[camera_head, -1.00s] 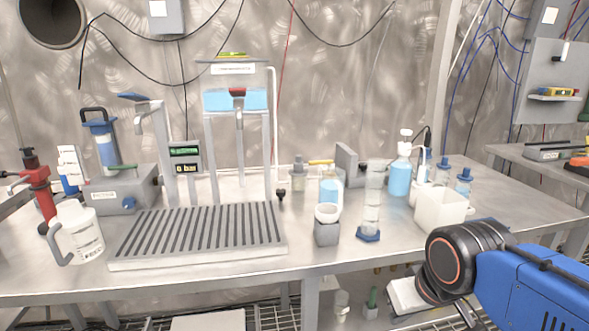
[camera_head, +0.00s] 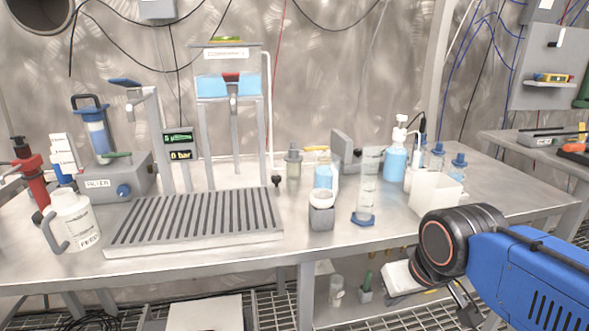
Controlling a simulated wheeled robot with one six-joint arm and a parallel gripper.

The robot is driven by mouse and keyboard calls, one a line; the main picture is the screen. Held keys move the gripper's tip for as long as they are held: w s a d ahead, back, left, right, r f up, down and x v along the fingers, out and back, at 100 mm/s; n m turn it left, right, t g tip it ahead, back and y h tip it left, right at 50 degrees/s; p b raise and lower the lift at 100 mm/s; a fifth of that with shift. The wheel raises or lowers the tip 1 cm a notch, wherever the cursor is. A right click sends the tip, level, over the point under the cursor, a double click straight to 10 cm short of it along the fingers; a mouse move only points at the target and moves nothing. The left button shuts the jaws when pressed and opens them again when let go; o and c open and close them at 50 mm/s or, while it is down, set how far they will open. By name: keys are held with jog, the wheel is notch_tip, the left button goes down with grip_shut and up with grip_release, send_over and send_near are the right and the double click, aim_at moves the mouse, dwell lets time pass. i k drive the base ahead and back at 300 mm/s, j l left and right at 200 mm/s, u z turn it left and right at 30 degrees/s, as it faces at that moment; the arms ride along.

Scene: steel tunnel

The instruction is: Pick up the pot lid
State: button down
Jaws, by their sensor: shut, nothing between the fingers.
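I cannot make out a pot lid anywhere in view. My blue arm with its black wrist joint reaches in from the right, in front of the bench's front right edge. Below the joint, part of my gripper (camera_head: 466,303) shows, dark and small, hanging lower than the bench top. It is shut and empty. Most of it is hidden by the arm or cut off by the frame.
The steel bench (camera_head: 240,262) carries a slatted grey tray (camera_head: 112,252), a white jug (camera_head: 75,220), a white cup in a grey block (camera_head: 321,222), a clear cylinder (camera_head: 368,190) and a white container (camera_head: 435,192) beside my arm.

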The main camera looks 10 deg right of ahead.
aim_at(293, 156)
jog(key=l+u, duration=0.2)
jog(key=l, duration=0.3)
jog(key=k+l+u, duration=0.15)
jog(key=l, duration=0.3)
jog(key=l+u, duration=0.2)
jog(key=l, duration=0.25)
jog(key=k+l+u, duration=0.2)
jog(key=l, duration=0.25)
